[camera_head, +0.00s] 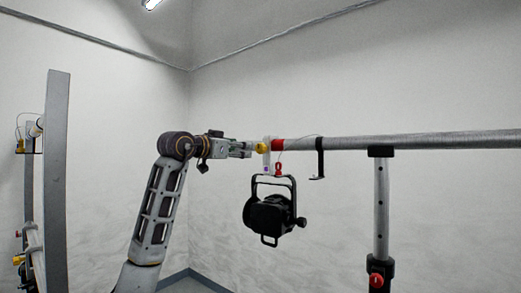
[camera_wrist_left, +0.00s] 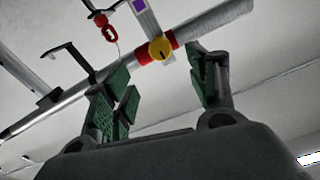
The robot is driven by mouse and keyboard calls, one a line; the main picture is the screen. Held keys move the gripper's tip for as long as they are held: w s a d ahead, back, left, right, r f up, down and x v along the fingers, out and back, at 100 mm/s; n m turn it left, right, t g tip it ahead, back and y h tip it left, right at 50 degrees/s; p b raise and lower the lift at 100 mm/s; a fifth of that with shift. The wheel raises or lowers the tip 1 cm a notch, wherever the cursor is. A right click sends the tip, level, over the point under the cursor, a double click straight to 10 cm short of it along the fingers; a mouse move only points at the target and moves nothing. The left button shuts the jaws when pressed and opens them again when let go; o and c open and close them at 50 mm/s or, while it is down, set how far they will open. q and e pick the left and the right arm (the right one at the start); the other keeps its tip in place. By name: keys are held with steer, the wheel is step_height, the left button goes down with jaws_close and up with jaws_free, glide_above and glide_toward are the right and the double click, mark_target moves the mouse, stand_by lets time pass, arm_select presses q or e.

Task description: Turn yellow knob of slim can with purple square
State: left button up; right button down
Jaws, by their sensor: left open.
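A black par can (camera_head: 268,214) hangs below a grey horizontal pipe in the head view. Its pale clamp strip (camera_head: 267,158) bears a small purple square (camera_head: 266,169), which also shows at the top of the left wrist view (camera_wrist_left: 139,5). A yellow knob (camera_head: 261,148) sits at the clamp by the pipe. In the left wrist view the yellow knob (camera_wrist_left: 160,49) lies beyond and between my left gripper's two fingers. My left gripper (camera_head: 248,149) is open and points right at the knob; I cannot tell whether they touch. My right gripper is not in view.
The pipe (camera_head: 430,141) carries a red band (camera_head: 278,145) and a black hook (camera_head: 320,160). A red safety clip (camera_head: 278,168) hangs near the clamp. A stand (camera_head: 382,210) holds the pipe at right. A grey post (camera_head: 56,170) with other fittings stands at left.

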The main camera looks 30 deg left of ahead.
mark_target(259, 148)
arm_select(q)
steer(key=w+p, duration=0.1)
steer(key=w, duration=0.2)
steer(key=w+p, duration=0.1)
steer(key=w, duration=0.2)
steer(key=w+p, duration=0.1)
steer(key=w, duration=0.3)
steer(key=shift+d+r, duration=0.1)
steer(key=shift+d, duration=0.2)
steer(key=shift+w+d+p, duration=0.1)
steer(key=shift+w+p, duration=0.4)
steer(key=shift+w, duration=0.75)
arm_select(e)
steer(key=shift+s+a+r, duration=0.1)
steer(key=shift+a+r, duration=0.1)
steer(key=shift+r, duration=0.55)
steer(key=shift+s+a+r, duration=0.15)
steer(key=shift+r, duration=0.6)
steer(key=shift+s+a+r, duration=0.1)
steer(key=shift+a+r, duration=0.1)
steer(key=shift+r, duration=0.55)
arm_select(q)
steer(key=c, duration=1)
steer(key=shift+c, duration=0.2)
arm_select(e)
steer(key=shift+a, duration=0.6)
